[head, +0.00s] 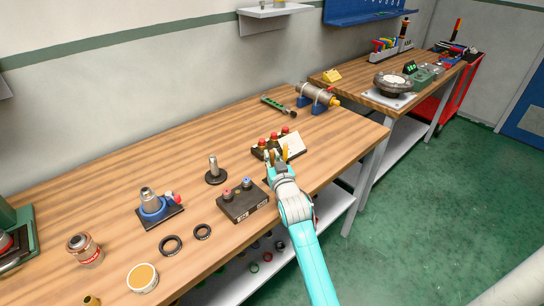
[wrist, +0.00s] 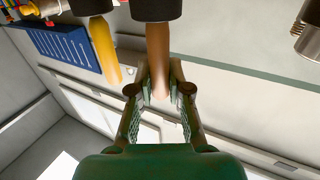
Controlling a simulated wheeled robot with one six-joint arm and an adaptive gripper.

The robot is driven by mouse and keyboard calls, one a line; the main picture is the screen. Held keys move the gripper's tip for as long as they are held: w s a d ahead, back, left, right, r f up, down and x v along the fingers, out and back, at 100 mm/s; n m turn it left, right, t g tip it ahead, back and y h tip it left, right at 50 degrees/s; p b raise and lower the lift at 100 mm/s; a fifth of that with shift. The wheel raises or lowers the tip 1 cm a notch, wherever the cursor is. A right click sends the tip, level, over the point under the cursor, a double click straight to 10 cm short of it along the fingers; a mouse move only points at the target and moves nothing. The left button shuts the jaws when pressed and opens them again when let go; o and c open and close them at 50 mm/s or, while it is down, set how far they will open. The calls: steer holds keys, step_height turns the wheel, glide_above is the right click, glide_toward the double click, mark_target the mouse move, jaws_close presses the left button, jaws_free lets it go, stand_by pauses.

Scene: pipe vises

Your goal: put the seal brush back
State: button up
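My gripper (head: 278,168) is at the front edge of the near bench, just in front of the red-knobbed block. In the wrist view, its fingers (wrist: 160,85) are on both sides of the end of a brown handle (wrist: 158,50) and look shut on it. A yellow handle (wrist: 103,48) stands beside it, apart from the fingers. Both handles come out of black round pieces (wrist: 157,10) at the picture's edge. The brown one may be the seal brush; no bristles show. In the head view the yellow handle (head: 285,152) shows above the gripper, and my arm hides what is below.
A red-knobbed block with a white card (head: 292,146) is just behind the gripper. A dark box with two knobs (head: 243,202) is to its left. A post on a round base (head: 214,172) and black rings (head: 171,245) lie further left.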

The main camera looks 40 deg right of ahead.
steer(key=o, duration=0.3)
steer(key=shift+r, duration=0.1)
steer(key=v, duration=1.2)
steer(key=s+a+f+n+y, duration=0.1)
steer(key=s+a+f+y, duration=0.1)
steer(key=s+a+f, duration=0.45)
steer(key=s+a+f+n+y, duration=0.2)
steer(key=s+a+f, duration=0.2)
steer(key=s+a, duration=0.6)
steer(key=s+a+r+y, duration=0.1)
steer(key=s, duration=0.6)
steer(key=s+a+r+n+g+y, duration=0.1)
steer(key=s+a, duration=0.1)
steer(key=s, duration=0.6)
steer(key=s+a+n+y, duration=0.1)
steer(key=s+a, duration=0.1)
steer(key=s, duration=0.5)
steer(key=shift+s+r+g+y, duration=0.3)
steer(key=shift+r, duration=0.1)
